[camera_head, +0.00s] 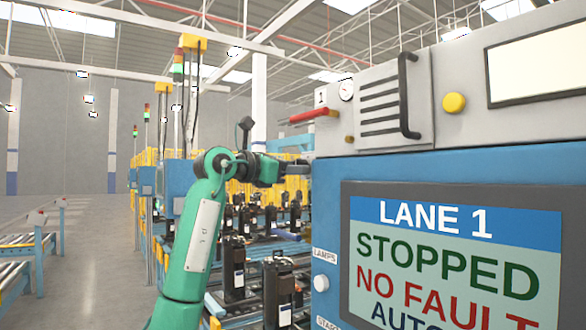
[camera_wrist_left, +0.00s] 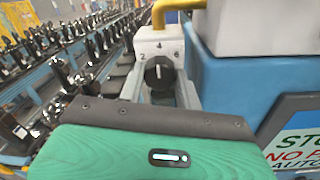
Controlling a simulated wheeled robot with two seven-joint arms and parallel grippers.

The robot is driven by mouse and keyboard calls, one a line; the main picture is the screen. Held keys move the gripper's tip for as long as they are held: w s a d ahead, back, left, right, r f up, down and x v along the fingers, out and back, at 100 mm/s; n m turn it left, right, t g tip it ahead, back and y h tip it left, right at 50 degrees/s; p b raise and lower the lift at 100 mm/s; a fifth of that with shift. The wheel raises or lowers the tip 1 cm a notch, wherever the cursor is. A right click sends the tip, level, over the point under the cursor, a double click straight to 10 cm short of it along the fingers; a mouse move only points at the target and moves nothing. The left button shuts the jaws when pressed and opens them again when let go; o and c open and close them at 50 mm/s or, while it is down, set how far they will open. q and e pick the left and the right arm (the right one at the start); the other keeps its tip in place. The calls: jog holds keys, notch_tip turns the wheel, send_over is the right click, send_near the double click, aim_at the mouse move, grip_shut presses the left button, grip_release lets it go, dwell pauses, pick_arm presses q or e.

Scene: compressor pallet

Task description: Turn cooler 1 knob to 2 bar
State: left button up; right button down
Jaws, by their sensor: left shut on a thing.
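The black knob (camera_wrist_left: 159,72) sits on a pale box face (camera_wrist_left: 160,46) in the left wrist view. A 2 is marked to its left and a 4 above it. Its white pointer line stands about upright, toward the 4. My left gripper (camera_wrist_left: 160,84) has one grey finger on each side of the knob and is shut on it. In the head view my left gripper (camera_head: 291,160) reaches to the left side of the grey and blue cabinet; the knob cannot be made out there. My right gripper is not in view.
The cabinet (camera_head: 330,165) carries a small gauge (camera_head: 346,90), a red handle (camera_head: 315,115), a black bar handle (camera_head: 405,95) and a screen (camera_head: 455,260) reading LANE 1 STOPPED, NO FAULT. A yellow pipe (camera_wrist_left: 176,8) runs above the knob. Conveyors with several black units (camera_head: 277,290) lie behind.

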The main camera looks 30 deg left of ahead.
pick_arm(q)
jog(key=shift+n, duration=0.3)
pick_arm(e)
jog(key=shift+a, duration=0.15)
pick_arm(q)
jog(key=shift+n+g, duration=0.3)
jog(key=shift+n, duration=5.2)
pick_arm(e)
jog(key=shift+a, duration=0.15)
pick_arm(q)
jog(key=o, duration=1)
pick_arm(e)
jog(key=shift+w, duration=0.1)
